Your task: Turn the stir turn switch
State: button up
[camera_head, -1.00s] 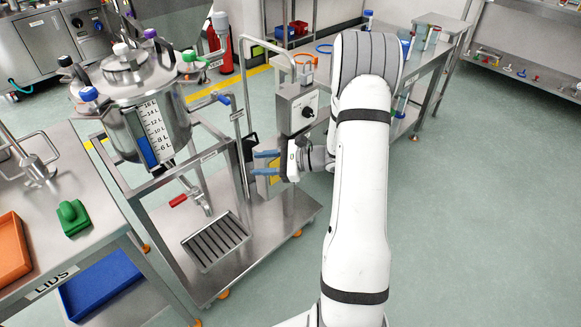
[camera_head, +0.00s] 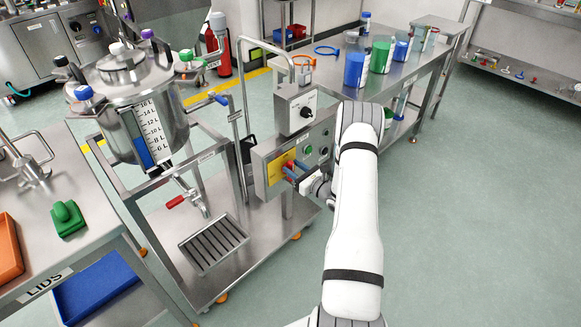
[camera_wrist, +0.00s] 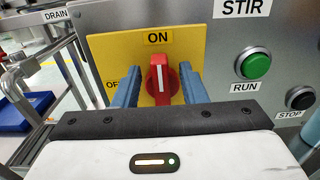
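The stir turn switch (camera_wrist: 157,82) is a red knob with a white line on a yellow plate (camera_wrist: 105,52) marked ON and OFF. Its line stands upright and points at ON. In the head view the red switch (camera_head: 288,166) sits on the front of the grey control box (camera_head: 262,188). My gripper (camera_wrist: 159,70) has its blue fingers on either side of the knob, with gaps visible between them and the knob. It is open. In the head view my gripper (camera_head: 297,170) is at the box front. The fingertip depth and any contact are unclear.
A green RUN button (camera_wrist: 253,64) and a dark STOP button (camera_wrist: 300,97) sit right of the switch. The steel vessel (camera_head: 140,105) stands left. Open floor (camera_head: 460,200) lies right.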

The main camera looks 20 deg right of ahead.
jog(key=shift+x, duration=0.8)
jog(key=shift+c, duration=0.6)
